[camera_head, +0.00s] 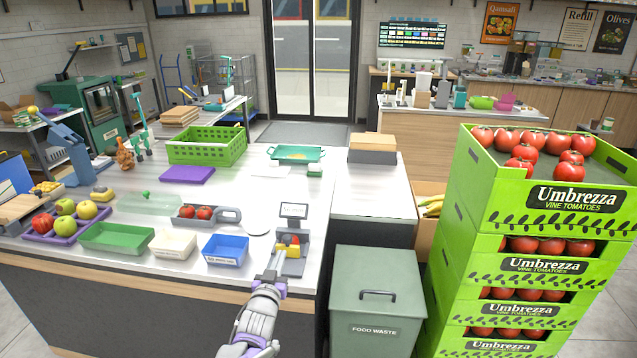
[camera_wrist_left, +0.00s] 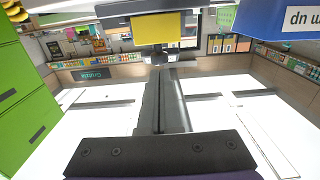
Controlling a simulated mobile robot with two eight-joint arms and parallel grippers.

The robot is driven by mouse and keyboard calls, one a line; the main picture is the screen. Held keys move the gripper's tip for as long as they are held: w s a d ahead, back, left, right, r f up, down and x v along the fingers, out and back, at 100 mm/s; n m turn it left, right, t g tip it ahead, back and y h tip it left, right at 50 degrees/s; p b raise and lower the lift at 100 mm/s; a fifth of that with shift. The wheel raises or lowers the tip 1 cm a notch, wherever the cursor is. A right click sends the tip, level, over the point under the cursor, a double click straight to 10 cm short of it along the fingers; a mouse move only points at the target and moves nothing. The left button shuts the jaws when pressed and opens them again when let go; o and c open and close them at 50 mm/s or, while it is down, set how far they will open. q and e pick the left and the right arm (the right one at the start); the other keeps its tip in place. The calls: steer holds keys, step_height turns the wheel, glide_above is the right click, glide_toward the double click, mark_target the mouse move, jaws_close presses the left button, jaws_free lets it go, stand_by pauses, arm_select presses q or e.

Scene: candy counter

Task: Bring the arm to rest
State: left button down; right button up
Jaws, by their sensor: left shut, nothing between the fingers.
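My left gripper (camera_head: 279,250) reaches up from the bottom of the head view to the front edge of the counter (camera_head: 335,175). Its fingers are shut and empty. They are just in front of or over the small scale (camera_head: 293,265), and I cannot tell whether they touch it. In the left wrist view the shut fingers (camera_wrist_left: 163,65) point up the picture, with a yellow patch (camera_wrist_left: 157,28) beyond their tips. My right gripper is in neither view.
A blue bin (camera_head: 226,249) stands left of the gripper, beside a white bin (camera_head: 173,245) and a green tray (camera_head: 116,238). A food waste bin (camera_head: 377,300) stands right of the arm. Stacked tomato crates (camera_head: 535,245) rise further right. The counter behind the scale has bare room.

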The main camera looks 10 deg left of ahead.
arm_select(q)
steer(key=s+f+g+p, duration=0.1)
steer(key=s+g+p, duration=0.4)
steer(key=s, duration=3.5)
steer(key=g, duration=0.7)
steer(key=shift+a+f+y, duration=0.2)
steer(key=shift+f+y, duration=0.05)
steer(key=shift+y, duration=0.05)
